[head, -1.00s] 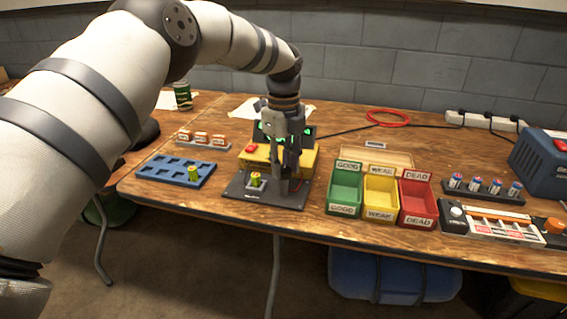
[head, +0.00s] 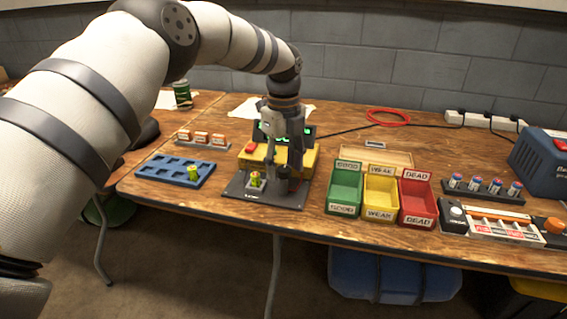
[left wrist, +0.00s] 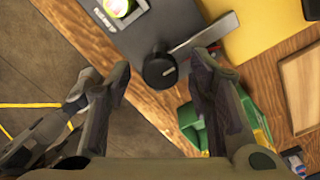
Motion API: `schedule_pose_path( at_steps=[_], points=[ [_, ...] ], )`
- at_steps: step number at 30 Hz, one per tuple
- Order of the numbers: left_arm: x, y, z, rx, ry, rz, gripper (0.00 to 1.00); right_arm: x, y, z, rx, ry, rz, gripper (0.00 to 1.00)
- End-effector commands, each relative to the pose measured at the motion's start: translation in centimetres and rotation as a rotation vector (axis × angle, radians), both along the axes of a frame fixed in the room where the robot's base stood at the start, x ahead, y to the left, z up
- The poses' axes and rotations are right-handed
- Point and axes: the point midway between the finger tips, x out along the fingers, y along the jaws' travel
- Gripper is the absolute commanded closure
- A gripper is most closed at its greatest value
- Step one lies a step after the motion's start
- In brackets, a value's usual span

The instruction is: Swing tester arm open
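The tester is a yellow box (head: 303,157) with a red button and green-lit display, on a dark base plate (head: 240,189). A green-and-yellow cell (head: 255,179) stands upright in its holder; its top also shows in the left wrist view (left wrist: 117,7). The tester arm is a grey bar (left wrist: 206,33) ending in a round black knob (left wrist: 160,70). The bar runs to the upper right and does not cross the cell. My left gripper (head: 281,170) is above the plate, its fingers apart on either side of the knob; I cannot tell whether they touch it.
A blue tray (head: 160,173) lies left of the tester. Green (head: 345,190), yellow (head: 380,195) and red (head: 417,202) bins stand close on its right. A rack of cells (head: 484,191) is farther right. The table's front edge is just before the plate.

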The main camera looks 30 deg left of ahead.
Motion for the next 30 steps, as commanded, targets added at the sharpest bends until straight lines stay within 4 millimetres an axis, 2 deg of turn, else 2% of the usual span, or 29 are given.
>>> schedule_pose_path(
  at_steps=[4, 7, 15, 19, 24, 30],
  points=[
    [0.0, 0.0, 0.2, 0.0, -0.002, 0.001, 0.52, 0.0, 0.0, 0.0, 0.0, 0.0, 0.0, 1.0],
    [0.1, 0.0, 1.5, 0.001, -0.006, 0.001, 0.52, 0.0, 0.0, 0.0, 0.0, -0.001, 0.0, 1.0],
    [0.2, 0.0, 8.6, 0.001, -0.007, 0.001, 0.52, 0.0, 0.0, 0.0, 0.0, -0.001, 0.0, 1.0],
    [0.1, 0.0, 10.9, 0.001, -0.003, 0.0, 0.52, 0.0, 0.0, 0.0, 0.0, 0.0, 0.0, 1.0],
    [0.0, 0.0, 12.0, 0.0, -0.001, 0.0, 0.52, 0.0, 0.0, 0.0, 0.0, 0.0, 0.0, 1.0],
    [0.0, 0.0, 12.1, 0.0, -0.001, 0.0, 0.52, 0.0, 0.0, 0.0, 0.0, 0.0, 0.0, 1.0]
  ],
)
